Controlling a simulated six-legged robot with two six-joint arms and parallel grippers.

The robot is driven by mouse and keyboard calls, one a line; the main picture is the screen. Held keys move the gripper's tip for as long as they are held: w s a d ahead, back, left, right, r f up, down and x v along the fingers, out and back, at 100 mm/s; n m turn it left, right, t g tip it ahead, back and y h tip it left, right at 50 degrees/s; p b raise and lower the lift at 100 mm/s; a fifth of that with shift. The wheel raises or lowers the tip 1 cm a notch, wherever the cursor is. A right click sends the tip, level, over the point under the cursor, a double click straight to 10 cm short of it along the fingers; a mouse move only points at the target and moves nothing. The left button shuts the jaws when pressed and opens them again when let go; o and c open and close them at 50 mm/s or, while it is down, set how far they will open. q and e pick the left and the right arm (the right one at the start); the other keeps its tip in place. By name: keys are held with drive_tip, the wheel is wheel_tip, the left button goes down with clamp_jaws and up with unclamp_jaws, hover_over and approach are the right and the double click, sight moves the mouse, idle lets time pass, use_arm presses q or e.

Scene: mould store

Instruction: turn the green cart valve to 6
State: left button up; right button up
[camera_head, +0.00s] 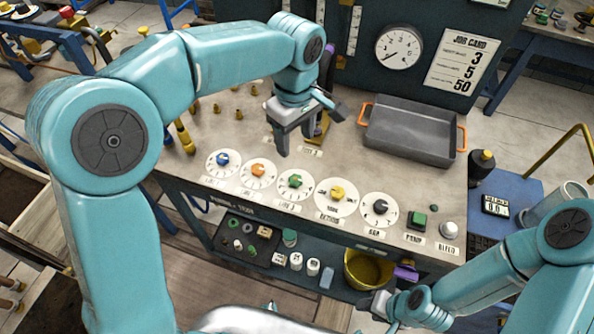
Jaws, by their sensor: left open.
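The green valve knob (295,181) sits on a round white dial (283,191) in the middle of a row of dials along the bench's front. Its pointer setting is too small to read. My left gripper (304,134) is open and empty above the bench, just behind the green valve and apart from it. My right gripper (374,304) is low at the bottom, in front of the bench near the yellow bucket. Its jaws are too small and unclear to judge.
Blue (222,159) and orange (258,170) knobs lie left of the green one; yellow (337,193) and black (380,206) knobs lie right. A grey tray (410,135) with orange handles stands behind. A yellow bucket (368,270) sits on the lower shelf.

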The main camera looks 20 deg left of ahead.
sight(296, 179)
use_arm(q)
wheel_tip(296, 179, down, 14)
drive_tip(key=shift+f, duration=0.2)
drive_tip(key=shift+w, duration=0.1)
drive_tip(key=c, duration=1)
